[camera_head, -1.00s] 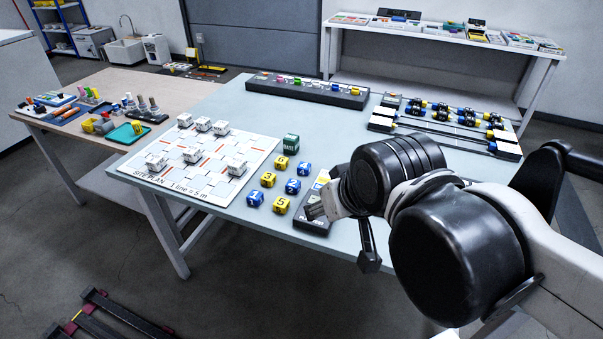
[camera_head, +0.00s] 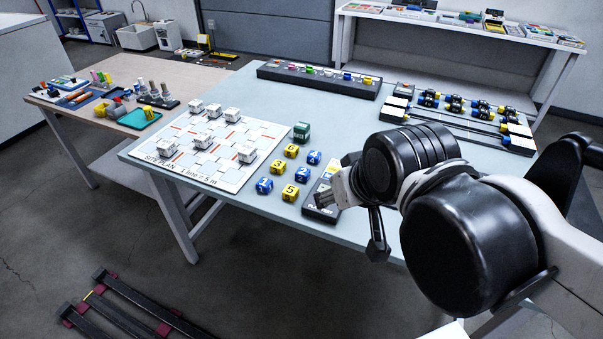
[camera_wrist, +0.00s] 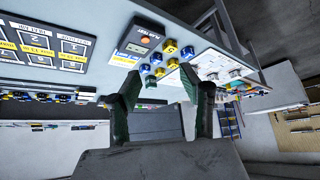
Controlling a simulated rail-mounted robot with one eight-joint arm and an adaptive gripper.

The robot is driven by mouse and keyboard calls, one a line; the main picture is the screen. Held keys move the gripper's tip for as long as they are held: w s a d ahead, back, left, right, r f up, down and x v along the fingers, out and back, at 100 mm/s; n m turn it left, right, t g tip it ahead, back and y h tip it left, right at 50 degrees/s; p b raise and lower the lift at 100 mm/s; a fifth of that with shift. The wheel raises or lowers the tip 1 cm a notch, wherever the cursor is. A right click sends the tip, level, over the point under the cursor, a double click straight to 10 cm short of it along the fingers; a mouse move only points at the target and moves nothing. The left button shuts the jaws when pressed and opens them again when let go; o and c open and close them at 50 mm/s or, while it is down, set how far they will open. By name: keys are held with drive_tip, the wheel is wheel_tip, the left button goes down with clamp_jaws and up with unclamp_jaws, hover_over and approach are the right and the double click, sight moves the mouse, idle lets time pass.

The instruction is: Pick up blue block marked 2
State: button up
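The blue block marked 2 (camera_head: 302,174) sits on the light grey-blue table in the head view, in a small cluster of blue and yellow numbered blocks. The yellow 3 (camera_head: 277,167) is to its left, the blue 4 (camera_head: 314,157) behind it and the yellow 5 (camera_head: 290,193) in front. My gripper (camera_head: 351,222) is to the right and nearer the camera, apart from the blocks. In the wrist view, my gripper (camera_wrist: 160,88) has its fingers spread, with nothing between them.
A dark device (camera_head: 320,210) lies right of the blocks. A green block (camera_head: 301,132) stands behind them. The site plan board (camera_head: 235,180) with white blocks is at the left. A long dark rack (camera_head: 320,86) and black rails (camera_head: 455,125) lie farther back.

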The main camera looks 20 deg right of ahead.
idle(0.4)
drive_tip(key=o, duration=0.3)
